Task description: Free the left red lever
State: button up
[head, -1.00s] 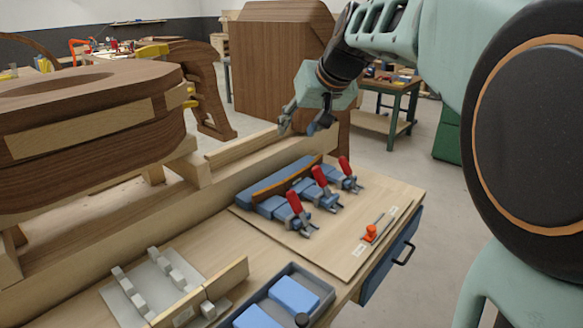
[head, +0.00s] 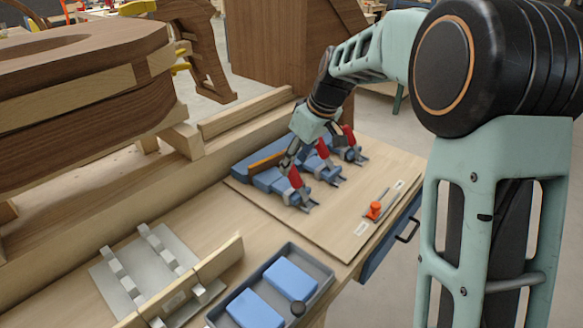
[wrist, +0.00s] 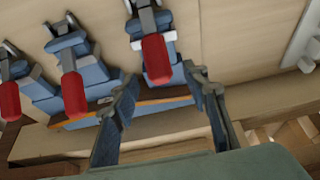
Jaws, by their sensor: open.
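Three red-handled toggle clamps stand in a row on a wooden board. The left red lever (head: 296,180) is nearest in the head view; in the wrist view it is the rightmost red lever (wrist: 156,60). The middle lever (head: 323,147) and right lever (head: 349,136) stand beyond it. A thin brown wooden strip (head: 265,161) lies along the blue clamp bodies. My gripper (head: 290,164) is open, pointing down at the left lever. In the wrist view the lever's end lies between the two spread fingers (wrist: 161,74); contact cannot be told.
An orange-knobbed tool (head: 374,210) lies on the board (head: 310,238) at right. A grey tray (head: 322,293) with blue blocks and a metal jig (head: 140,270) stand in front. A large wooden chair form (head: 80,90) stands at left.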

aim_at(297, 182)
jog(key=shift+x, duration=2.1)
jog(key=shift+c, duration=0.4)
grip_shut()
